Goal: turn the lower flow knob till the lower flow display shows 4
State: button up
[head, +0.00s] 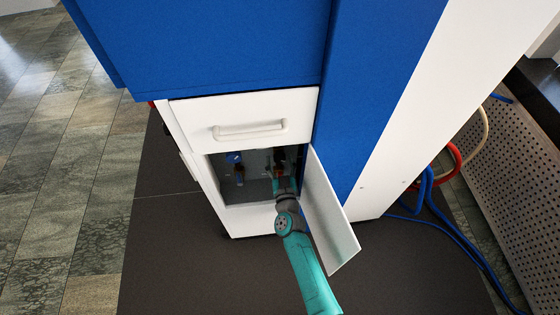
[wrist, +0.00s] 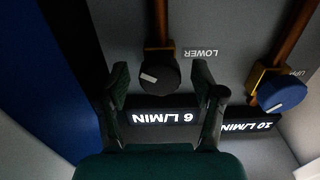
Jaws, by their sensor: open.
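The lower flow knob (wrist: 158,72) is black with a pale pointer mark, beneath a copper pipe and beside the "LOWER" label (wrist: 201,53). The lower flow display (wrist: 158,117) appears upside down in the wrist view and reads 6 L/MIN. My gripper (wrist: 162,78) is open, with one finger on either side of the lower knob and gaps visible between fingers and knob. In the head view my gripper (head: 281,172) reaches into the open cabinet compartment (head: 250,190); the lower knob cannot be made out there.
The open white door (head: 332,222) stands close right of my arm. A drawer (head: 245,113) is above the opening.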

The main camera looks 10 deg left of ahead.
jog(key=c, duration=1.1)
jog(key=shift+c, duration=0.2)
jog(key=shift+m, duration=0.4)
jog(key=m, duration=0.3)
jog(key=shift+m, duration=1.9)
